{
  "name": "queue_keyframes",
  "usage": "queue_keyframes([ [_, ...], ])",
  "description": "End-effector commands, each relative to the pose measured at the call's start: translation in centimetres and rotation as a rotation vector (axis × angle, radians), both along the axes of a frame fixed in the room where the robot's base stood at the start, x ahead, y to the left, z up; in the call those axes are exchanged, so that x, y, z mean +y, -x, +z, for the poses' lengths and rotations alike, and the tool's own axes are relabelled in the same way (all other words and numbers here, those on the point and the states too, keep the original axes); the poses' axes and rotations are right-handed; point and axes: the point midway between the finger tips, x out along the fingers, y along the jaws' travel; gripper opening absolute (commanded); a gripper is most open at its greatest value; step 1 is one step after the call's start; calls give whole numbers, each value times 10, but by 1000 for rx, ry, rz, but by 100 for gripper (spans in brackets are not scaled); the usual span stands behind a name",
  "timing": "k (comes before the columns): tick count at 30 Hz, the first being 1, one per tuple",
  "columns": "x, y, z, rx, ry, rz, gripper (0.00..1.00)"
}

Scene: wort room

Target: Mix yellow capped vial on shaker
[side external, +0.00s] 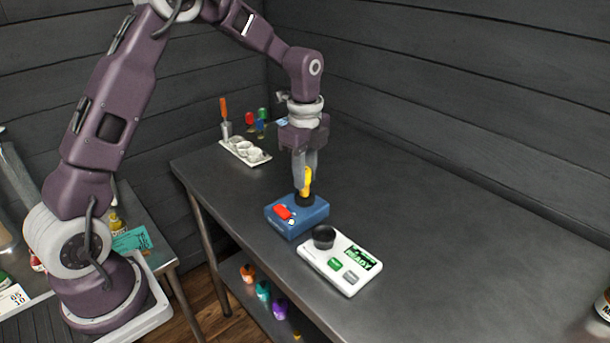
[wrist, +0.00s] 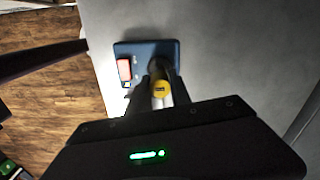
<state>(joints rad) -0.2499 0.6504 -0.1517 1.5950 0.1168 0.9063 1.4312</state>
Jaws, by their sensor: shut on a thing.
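The yellow capped vial (side external: 307,181) stands upright between the fingers of my gripper (side external: 304,178), directly over the dark cup of the blue shaker (side external: 295,222). My gripper is shut on the vial. In the wrist view the yellow cap (wrist: 159,90) shows between my fingertips (wrist: 162,92), with the blue shaker (wrist: 147,52) behind it. The vial's lower end is at the dark cup; whether it presses on the cup cannot be told. A red switch (side external: 282,212) sits on the shaker's left part and also shows in the wrist view (wrist: 124,69).
A white device (side external: 340,262) with a black cup, green buttons and a green display stands right in front of the shaker. A white rack (side external: 246,151) with several round wells and coloured tools lies at the back left.

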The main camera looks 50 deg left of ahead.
Motion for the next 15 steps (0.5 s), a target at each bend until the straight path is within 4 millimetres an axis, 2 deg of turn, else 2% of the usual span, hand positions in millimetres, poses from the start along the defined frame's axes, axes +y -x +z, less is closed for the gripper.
queue_keyframes([
  [15,0,-1,52,-4,-1,0,0],
])
